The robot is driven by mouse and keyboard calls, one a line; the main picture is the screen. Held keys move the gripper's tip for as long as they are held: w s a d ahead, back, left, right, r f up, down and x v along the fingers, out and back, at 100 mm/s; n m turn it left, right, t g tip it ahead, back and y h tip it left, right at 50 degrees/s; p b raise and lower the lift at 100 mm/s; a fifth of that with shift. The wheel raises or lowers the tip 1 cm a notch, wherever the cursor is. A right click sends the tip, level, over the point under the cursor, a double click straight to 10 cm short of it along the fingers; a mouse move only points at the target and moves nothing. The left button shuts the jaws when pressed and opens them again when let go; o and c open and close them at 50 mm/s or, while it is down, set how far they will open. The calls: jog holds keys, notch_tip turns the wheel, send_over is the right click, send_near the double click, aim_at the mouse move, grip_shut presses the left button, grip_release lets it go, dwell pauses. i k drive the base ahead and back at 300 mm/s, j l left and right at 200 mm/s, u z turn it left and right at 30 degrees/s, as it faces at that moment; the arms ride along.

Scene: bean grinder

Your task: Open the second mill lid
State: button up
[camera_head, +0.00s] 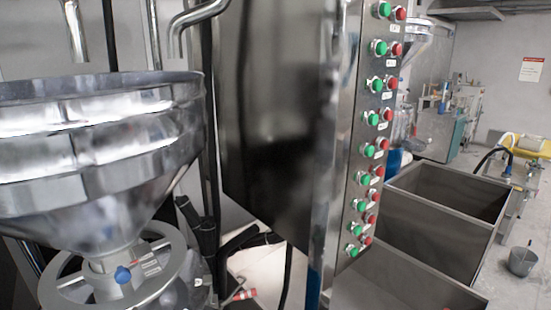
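A large shiny metal hopper (95,150) with a wide rim fills the left of the head view. Its cone narrows down to a grey round part with a spoked handwheel (160,262). A small blue knob (123,275) sits at the middle of that part. I see only the outside of the hopper; whether a lid lies on its top is hidden from this angle. A second, smaller hopper (415,38) shows partly behind the control cabinet. My gripper is not in view.
A tall metal control cabinet (270,120) with rows of green and red buttons stands in the middle. Bent pipes (195,15) hang above the hopper. Open metal bins (425,235) stand to the right. A grey bucket (522,262) stands on the floor at far right.

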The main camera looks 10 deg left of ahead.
aim_at(87, 161)
jog(key=u, duration=1.4)
